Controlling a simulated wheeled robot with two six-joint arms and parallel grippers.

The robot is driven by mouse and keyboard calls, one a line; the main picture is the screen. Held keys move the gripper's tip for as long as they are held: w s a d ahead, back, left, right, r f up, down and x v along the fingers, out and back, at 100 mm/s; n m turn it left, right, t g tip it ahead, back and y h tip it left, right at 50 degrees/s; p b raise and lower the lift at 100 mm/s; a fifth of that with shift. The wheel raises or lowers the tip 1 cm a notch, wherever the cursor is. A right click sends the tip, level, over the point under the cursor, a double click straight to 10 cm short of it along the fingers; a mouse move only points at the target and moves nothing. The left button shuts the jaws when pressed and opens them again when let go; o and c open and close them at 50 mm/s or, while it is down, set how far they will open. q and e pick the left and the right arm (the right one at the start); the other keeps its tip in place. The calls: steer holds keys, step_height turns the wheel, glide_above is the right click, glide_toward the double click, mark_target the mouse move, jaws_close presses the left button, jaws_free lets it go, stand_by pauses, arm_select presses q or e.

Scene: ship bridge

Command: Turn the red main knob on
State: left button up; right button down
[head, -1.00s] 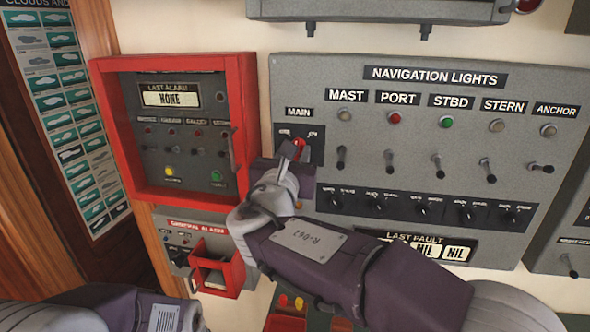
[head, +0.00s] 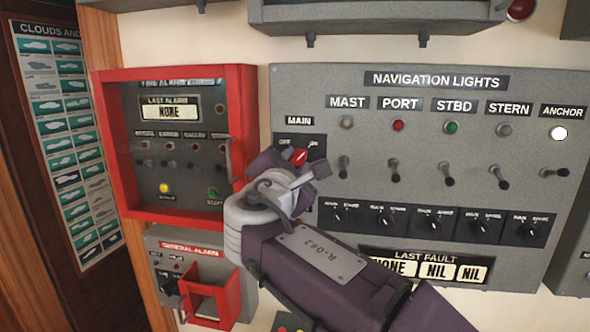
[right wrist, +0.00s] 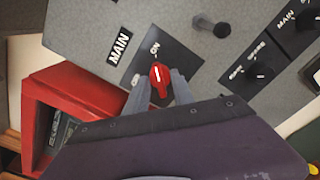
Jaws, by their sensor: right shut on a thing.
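The red main knob (head: 299,157) sits under the MAIN label at the left end of the grey navigation lights panel (head: 420,100). My right gripper (head: 301,166) is at this knob, its wrist partly covering the plate below. In the right wrist view the fingers (right wrist: 157,88) are shut on both sides of the red knob (right wrist: 160,76). The knob's white line points toward the ON mark. The ANCHOR lamp (head: 559,133) glows white. My left gripper is not in view.
A red-framed alarm box (head: 112,150) is left of the knob, close to my right wrist. Below it is a general alarm unit with a red guard (head: 208,296). Toggle levers (head: 392,170) and small black knobs (head: 434,216) stick out to the right.

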steer(key=shift+f, duration=0.15)
stand_by(0.4)
steer(key=c, duration=1.1)
jaws_free()
steer(key=shift+s+a+b, duration=0.15)
steer(key=shift+s+b, duration=0.15)
steer(key=shift+s, duration=0.05)
steer(key=s, duration=0.2)
steer(key=s+a+b, duration=0.1)
steer(key=s, duration=0.2)
steer(key=s+b, duration=0.1)
steer(key=s, duration=0.2)
steer(key=shift+a, duration=0.25)
